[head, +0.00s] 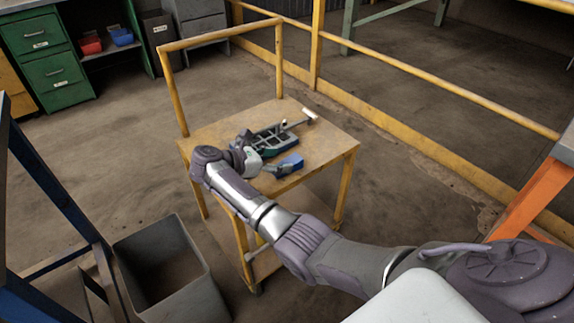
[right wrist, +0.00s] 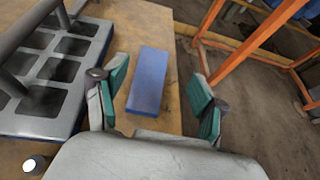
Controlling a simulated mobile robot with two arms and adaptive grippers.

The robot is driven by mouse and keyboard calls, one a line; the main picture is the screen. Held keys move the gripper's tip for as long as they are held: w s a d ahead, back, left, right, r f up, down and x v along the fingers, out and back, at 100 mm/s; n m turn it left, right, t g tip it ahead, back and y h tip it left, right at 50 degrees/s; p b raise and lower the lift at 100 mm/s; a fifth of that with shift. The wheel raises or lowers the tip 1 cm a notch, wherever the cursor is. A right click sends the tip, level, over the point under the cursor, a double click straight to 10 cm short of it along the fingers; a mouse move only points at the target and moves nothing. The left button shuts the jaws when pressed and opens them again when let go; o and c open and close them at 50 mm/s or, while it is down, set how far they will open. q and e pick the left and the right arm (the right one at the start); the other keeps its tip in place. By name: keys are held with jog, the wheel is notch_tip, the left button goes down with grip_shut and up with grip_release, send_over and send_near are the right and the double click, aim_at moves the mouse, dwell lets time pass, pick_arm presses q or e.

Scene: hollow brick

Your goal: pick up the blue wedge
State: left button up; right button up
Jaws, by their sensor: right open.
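The blue wedge (head: 291,163) lies on the wooden top of the yellow cart (head: 325,150), near its front edge. In the right wrist view the wedge (right wrist: 149,78) shows as a long blue block, lying between and beyond my fingertips. My right gripper (right wrist: 160,90) is open and empty, with its green-padded fingers spread to either side of the wedge. In the head view the right gripper (head: 270,168) is at the near left side of the wedge, partly hidden by my wrist. Contact cannot be told. My left gripper is not in view.
A grey compartmented tool or tray (right wrist: 50,72) lies left of the wedge, and it also shows in the head view (head: 275,137). A yellow rail frame rises at the cart's back left. A grey bin (head: 165,270) stands left on the floor. An orange frame (head: 535,195) stands right.

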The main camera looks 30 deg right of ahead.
aim_at(296, 157)
jog(key=shift+x, duration=1.1)
jog(key=x, duration=0.4)
jog(key=shift+w+d+f, duration=0.2)
jog(key=shift+w+f, duration=0.05)
jog(key=shift+w, duration=0.1)
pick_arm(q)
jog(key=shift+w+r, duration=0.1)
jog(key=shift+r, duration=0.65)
pick_arm(e)
jog(key=shift+c, duration=0.9)
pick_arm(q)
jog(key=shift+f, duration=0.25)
pick_arm(e)
jog(key=c, duration=1.1)
jog(key=shift+o, duration=0.2)
jog(key=shift+r, duration=0.1)
